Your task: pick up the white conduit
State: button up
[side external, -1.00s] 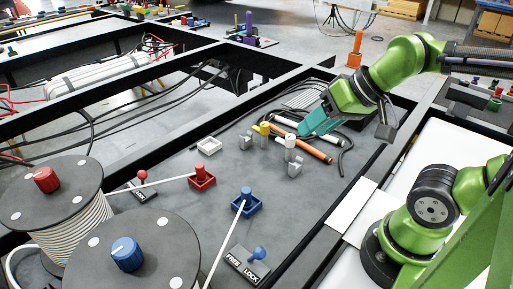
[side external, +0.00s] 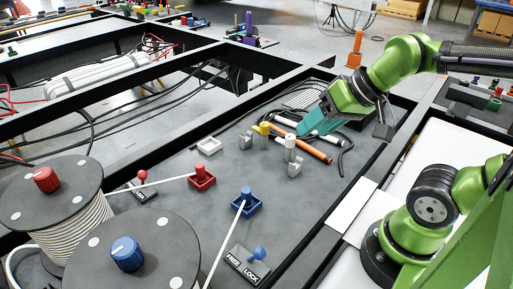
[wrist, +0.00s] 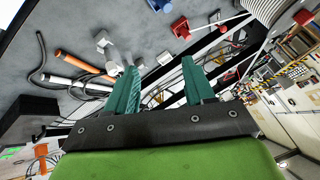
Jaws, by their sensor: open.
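The white conduit (side external: 286,122) lies on the grey deck behind an orange conduit (side external: 316,151) in the side view. My gripper's teal fingers hide its middle there. In the wrist view the white conduit (wrist: 58,80) lies at the left, beside the orange one (wrist: 82,63). My gripper (side external: 312,127) is above the conduits, tilted down and left. In the wrist view its fingers (wrist: 160,65) are apart with nothing between them. The conduits lie left of the left finger in that view.
A white-topped fitting (side external: 290,146) and a yellow-topped one (side external: 264,130) stand near the conduits. A black cable (side external: 342,163) curls to their right. Red (side external: 202,178) and blue (side external: 247,203) blocks sit nearer the front. A dark frame rail borders the deck.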

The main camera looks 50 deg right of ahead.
jog(key=w+d+f+m+g, duration=0.1)
jog(key=w+d+f+m, duration=0.25)
jog(key=d+m, duration=0.7)
jog(key=w+d+f+m+g+h, duration=0.1)
jog(key=w+d+f+m, duration=0.3)
jog(key=d+m, duration=0.65)
jog(key=w+d+f+m, duration=0.3)
jog(key=w+d+m, duration=0.3)
jog(key=d+m, duration=0.5)
jog(key=shift+n+g, duration=0.3)
jog(key=shift+n, duration=0.4)
jog(key=x, duration=1)
jog(key=shift+w+d+f, duration=0.1)
jog(key=shift+d, duration=0.3)
jog(key=shift+w+d+x, duration=0.15)
jog(key=shift+w+x, duration=0.05)
jog(key=shift+x, duration=1.2)
jog(key=shift+w+d+x, duration=0.15)
jog(key=shift+x, duration=1.25)
grip_shut()
